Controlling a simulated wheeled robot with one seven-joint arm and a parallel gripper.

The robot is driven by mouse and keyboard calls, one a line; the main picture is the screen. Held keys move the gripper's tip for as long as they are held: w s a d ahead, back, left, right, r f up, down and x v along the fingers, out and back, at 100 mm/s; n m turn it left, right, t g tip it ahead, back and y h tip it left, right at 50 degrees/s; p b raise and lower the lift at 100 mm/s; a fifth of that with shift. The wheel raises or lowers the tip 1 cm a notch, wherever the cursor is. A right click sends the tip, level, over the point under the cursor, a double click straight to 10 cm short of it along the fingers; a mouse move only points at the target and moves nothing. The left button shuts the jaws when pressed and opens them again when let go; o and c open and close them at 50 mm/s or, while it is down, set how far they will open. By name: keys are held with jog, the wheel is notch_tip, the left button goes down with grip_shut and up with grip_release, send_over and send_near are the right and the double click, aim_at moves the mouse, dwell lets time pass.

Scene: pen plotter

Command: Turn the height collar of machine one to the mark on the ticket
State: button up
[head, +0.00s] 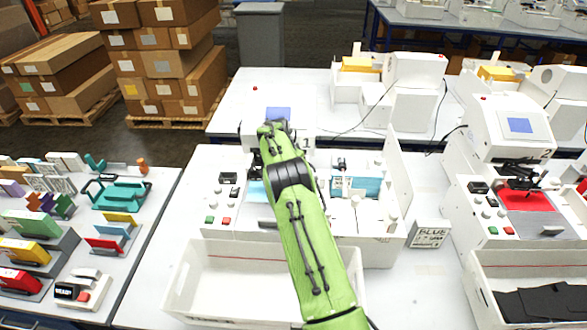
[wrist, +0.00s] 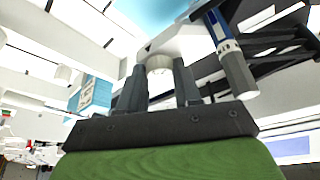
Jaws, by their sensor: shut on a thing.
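Machine one (head: 218,196), a white pen plotter with a blue screen, stands in the middle of the head view, partly covered by my green arm. The arm hides this grip in the head view. A blue and white pen (wrist: 220,38) with a grey end slants beside the right finger, apart from it. The ticket (head: 429,234) stands right of machine one and reads BLUE with a smaller, unreadable line. The collar's marks are not readable.
A white open bin (head: 190,285) sits in front of machine one, under my arm. Machine two (head: 515,145), with a red bed, stands at the right. A side table (head: 150,190) at the left holds coloured pieces. Black cables run across the back table.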

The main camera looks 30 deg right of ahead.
jog(key=o, duration=1)
jog(key=shift+o, duration=0.2)
jog(key=v, duration=1.5)
jog(key=shift+a+r+b, duration=0.3)
jog(key=shift+b, duration=0.1)
jog(key=shift+s, duration=0.15)
